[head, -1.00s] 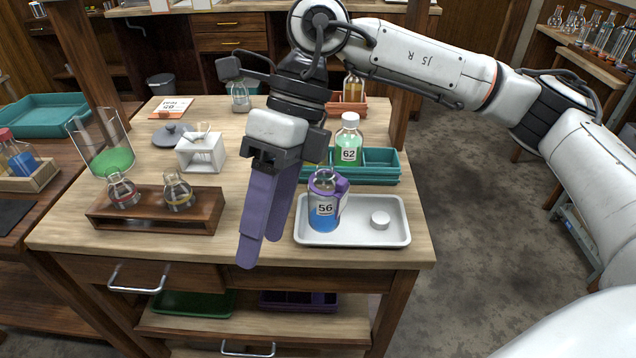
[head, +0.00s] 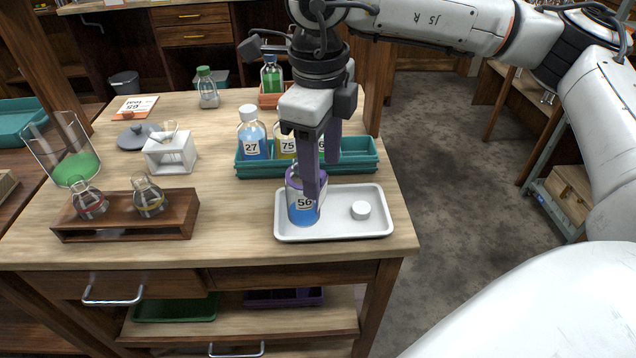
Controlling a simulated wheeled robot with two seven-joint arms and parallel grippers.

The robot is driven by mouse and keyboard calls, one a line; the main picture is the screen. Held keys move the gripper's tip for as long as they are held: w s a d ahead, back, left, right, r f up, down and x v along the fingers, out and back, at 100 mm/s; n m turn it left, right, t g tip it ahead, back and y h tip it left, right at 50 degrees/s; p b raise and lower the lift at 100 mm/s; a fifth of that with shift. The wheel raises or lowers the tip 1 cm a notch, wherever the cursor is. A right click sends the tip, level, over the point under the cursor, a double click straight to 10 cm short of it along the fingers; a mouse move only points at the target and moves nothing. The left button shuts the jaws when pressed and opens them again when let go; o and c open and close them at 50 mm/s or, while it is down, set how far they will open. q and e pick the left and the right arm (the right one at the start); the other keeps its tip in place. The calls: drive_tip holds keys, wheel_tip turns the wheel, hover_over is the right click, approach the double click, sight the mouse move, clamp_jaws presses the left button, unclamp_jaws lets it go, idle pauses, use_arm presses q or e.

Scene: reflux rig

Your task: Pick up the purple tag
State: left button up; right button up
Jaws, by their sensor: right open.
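The purple tag (head: 292,181) is around the upper part of the bottle marked 56 (head: 303,214), which holds blue liquid and stands at the left of the white tray (head: 350,230). My right gripper (head: 321,178) points down at the top of this bottle. Its two fingers are apart, with nothing seen held between them. The near finger covers part of the tag and of the bottle's neck. Whether the fingers touch the tag cannot be told. My left gripper is not in view.
A white cap (head: 360,210) lies in the tray. Behind is a teal rack (head: 356,160) with bottles, including a blue one marked 27 (head: 252,140). A wooden stand (head: 120,222) with two flasks is at left. The table between stand and tray is clear.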

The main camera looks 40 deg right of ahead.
drive_tip(key=shift+d+f, duration=0.1)
drive_tip(key=shift+f, duration=1.35)
drive_tip(key=c, duration=0.8)
drive_tip(key=shift+r, duration=0.1)
drive_tip(key=shift+c, duration=0.2)
